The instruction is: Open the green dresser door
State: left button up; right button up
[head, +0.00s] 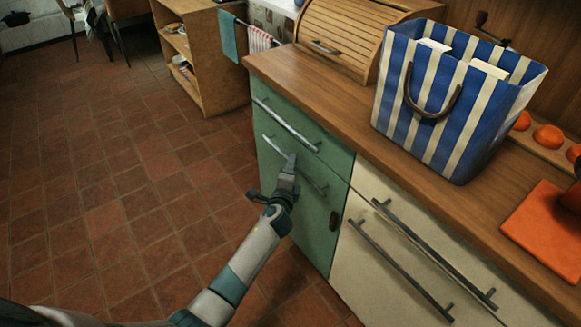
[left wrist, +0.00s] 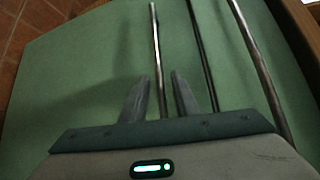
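The green dresser (head: 310,228) stands at the counter's left end. The green front looks closed. My right gripper is not in view.
A blue-and-white striped bag (head: 450,105) stands on the wooden counter (head: 335,95), beside a roll-top box (head: 335,35). Cream drawers (head: 385,275) with dark bars adjoin the green front on the right. Tiled floor (head: 130,200) is clear on the left.

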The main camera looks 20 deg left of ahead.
pick_arm(q)
grip_shut()
jog(key=shift+s, duration=0.1)
